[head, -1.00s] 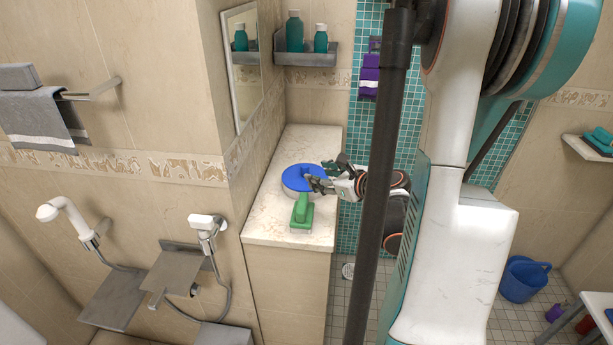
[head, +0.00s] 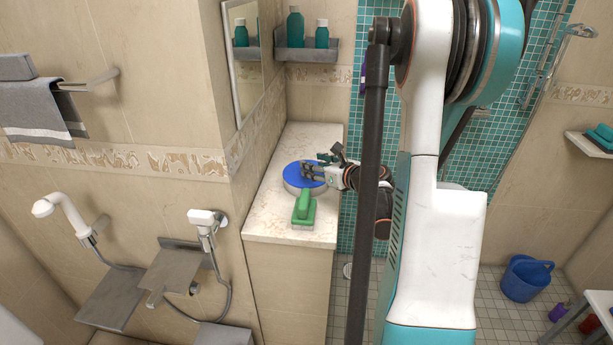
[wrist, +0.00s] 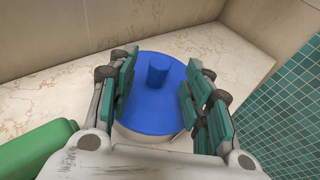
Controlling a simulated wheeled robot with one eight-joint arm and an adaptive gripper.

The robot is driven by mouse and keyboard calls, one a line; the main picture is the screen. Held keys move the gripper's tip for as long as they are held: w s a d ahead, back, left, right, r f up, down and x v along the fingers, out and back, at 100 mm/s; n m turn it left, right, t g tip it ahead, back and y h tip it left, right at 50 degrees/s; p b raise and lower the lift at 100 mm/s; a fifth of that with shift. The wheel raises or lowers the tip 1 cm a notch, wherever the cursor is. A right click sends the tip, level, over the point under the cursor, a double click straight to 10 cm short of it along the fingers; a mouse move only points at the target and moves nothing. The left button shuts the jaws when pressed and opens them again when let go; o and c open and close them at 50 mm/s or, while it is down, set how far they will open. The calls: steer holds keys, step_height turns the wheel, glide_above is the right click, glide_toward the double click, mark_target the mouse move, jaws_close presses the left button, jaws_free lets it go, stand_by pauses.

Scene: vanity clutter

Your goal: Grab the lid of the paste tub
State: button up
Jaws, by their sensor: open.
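The paste tub (wrist: 140,136) is a pale round tub with a blue lid (head: 295,179) on top, standing on the marble counter. In the wrist view the blue lid (wrist: 153,98) has an upright blue knob (wrist: 157,70). My gripper (head: 318,169) is over the tub, reaching in from the right. In the wrist view my gripper (wrist: 160,90) is open, with its teal-padded fingers on either side of the lid and the knob ahead between them. I cannot tell whether any finger touches the lid. Part of the tub's wall is hidden by my gripper.
A green brush-like object (head: 304,207) lies on the counter (head: 262,224) just in front of the tub; its green end (wrist: 38,150) shows at lower left in the wrist view. The wall is close behind the tub. Bare counter lies toward the back.

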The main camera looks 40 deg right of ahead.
steer(key=b+x, duration=0.1)
steer(key=x, duration=0.3)
steer(key=shift+w+f+b, duration=0.15)
steer(key=shift+w+b, duration=0.05)
steer(key=shift+b, duration=0.2)
steer(key=shift+w+d, duration=0.1)
steer(key=shift+w, duration=0.2)
jaws_close()
